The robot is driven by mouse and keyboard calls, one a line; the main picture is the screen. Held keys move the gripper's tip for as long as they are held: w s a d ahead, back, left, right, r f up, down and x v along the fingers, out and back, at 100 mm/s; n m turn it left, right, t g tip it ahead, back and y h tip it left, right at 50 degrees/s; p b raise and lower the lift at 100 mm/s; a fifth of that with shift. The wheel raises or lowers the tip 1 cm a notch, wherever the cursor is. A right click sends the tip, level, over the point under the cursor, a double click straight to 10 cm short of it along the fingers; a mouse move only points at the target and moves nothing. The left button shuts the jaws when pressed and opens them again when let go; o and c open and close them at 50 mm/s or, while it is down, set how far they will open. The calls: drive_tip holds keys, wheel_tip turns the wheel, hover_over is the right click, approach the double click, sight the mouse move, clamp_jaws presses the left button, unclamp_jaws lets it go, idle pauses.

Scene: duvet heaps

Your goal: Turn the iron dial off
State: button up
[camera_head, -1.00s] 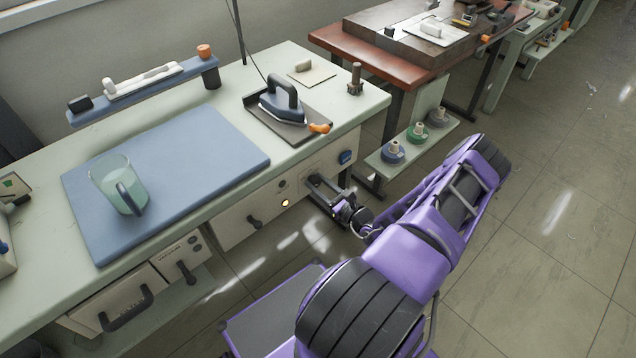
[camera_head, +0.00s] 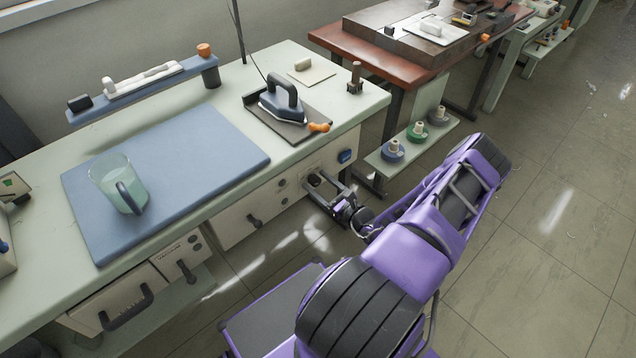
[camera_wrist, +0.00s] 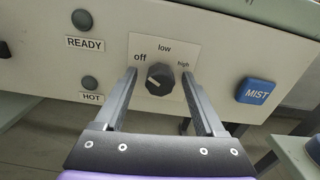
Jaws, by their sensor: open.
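The iron dial (camera_wrist: 160,79) is a dark round knob on a white plate marked off, low and high, in the wrist view. Its pale mark lies on the left part of the knob, on the side of the "off" label (camera_wrist: 140,57). My gripper (camera_wrist: 159,75) is open, with one finger on each side of the dial; I cannot tell whether either touches it. In the head view my gripper (camera_head: 312,184) is at the bench's front panel and largely hides the dial. The iron (camera_head: 281,103) rests on its dark stand on the bench top.
Left of the dial are the unlit READY lamp (camera_wrist: 87,27) and HOT lamp (camera_wrist: 90,83). The blue MIST button (camera_wrist: 255,91) is at the right. A glass jug (camera_head: 118,185) stands on the blue pad (camera_head: 205,150). Thread spools (camera_head: 417,133) stand on a low shelf right of my gripper.

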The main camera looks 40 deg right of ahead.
drive_tip(key=s+d, duration=0.1)
drive_tip(key=s, duration=1.6)
drive_tip(key=shift+d, duration=0.2)
